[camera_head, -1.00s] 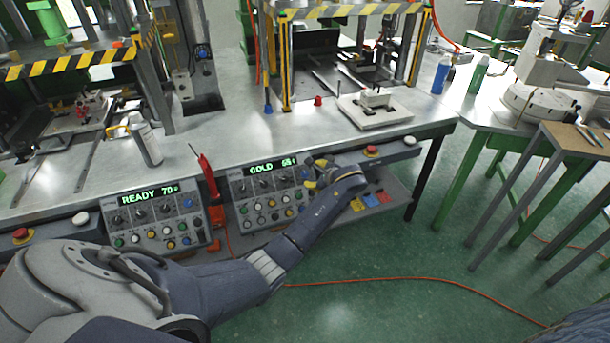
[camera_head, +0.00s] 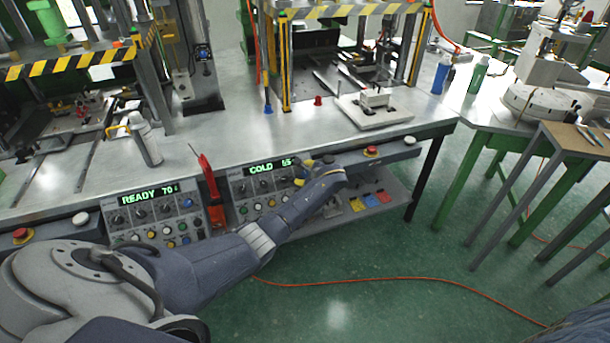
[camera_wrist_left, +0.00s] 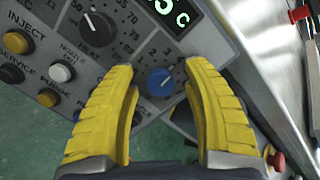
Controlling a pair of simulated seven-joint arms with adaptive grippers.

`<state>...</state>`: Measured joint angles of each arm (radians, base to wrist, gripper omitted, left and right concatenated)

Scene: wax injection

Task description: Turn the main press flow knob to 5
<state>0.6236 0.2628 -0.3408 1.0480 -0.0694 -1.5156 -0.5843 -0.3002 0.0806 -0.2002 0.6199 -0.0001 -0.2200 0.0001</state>
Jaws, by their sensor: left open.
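In the left wrist view a blue knob (camera_wrist_left: 160,81) with a white pointer mark sits on the grey control panel (camera_wrist_left: 217,40). Small numerals, including a 2 and a 3, stand around it. I cannot read which one the pointer meets, and no name label shows beside it. My left gripper (camera_wrist_left: 163,98) is open, with one yellow finger on either side of the knob; contact cannot be told. In the head view the left gripper (camera_head: 306,172) is at the right side of the panel with the COLD display (camera_head: 268,167), and hides the knob there. My right gripper is not in view.
A black dial (camera_wrist_left: 96,29) and INJECT, SERVICE and other buttons lie left of the fingers. A red emergency button (camera_head: 371,151) is right of the panel. A red-handled tool (camera_head: 207,175) stands between this panel and the READY panel (camera_head: 150,215).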

